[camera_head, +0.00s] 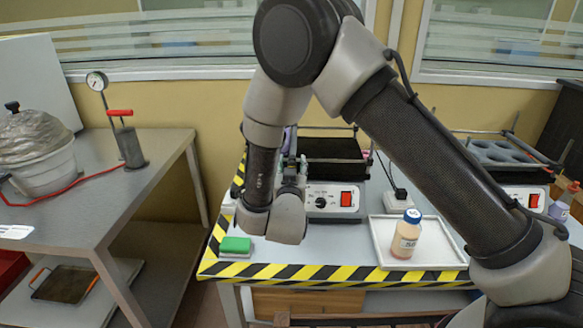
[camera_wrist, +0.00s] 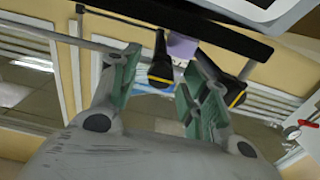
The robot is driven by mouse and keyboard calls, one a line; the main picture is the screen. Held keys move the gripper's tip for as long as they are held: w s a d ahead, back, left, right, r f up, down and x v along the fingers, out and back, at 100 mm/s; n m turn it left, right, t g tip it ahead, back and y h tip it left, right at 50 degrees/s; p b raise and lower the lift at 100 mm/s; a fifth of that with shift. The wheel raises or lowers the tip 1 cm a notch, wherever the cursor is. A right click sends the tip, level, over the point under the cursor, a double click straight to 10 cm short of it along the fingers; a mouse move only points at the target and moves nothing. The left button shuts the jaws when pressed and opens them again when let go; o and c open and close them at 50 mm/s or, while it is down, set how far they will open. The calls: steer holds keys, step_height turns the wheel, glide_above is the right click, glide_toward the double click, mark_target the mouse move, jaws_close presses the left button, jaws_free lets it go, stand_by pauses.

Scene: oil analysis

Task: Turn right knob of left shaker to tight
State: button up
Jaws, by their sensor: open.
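The left shaker (camera_head: 335,203) stands on the table in the head view, with a dark platform, a dial and a red switch on its front. My arm hides its left part. My gripper (camera_head: 292,170) is at the shaker's left side, partly hidden by my wrist. In the wrist view my gripper (camera_wrist: 162,65) is open, its greenish fingers on either side of a black knob (camera_wrist: 160,72) with a yellow edge. I cannot tell whether they touch it. A second black-and-yellow knob (camera_wrist: 236,92) lies just beyond the right finger. Which knob is the right one is unclear.
A purple-capped item (camera_wrist: 181,46) is close to the first knob. A green sponge (camera_head: 235,245) lies at the table's front left. A labelled bottle (camera_head: 405,235) stands in a white tray (camera_head: 440,258). A second shaker (camera_head: 525,195) is at right. A steel bench (camera_head: 150,185) stands left.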

jaws_close()
steer(key=shift+m, duration=0.3)
steer(key=m, duration=0.3)
steer(key=shift+m, duration=0.3)
steer(key=m, duration=0.4)
steer(key=shift+d+m, duration=0.1)
steer(key=shift+m, duration=0.2)
steer(key=shift+f+m, duration=0.2)
steer(key=shift+m, duration=4.3)
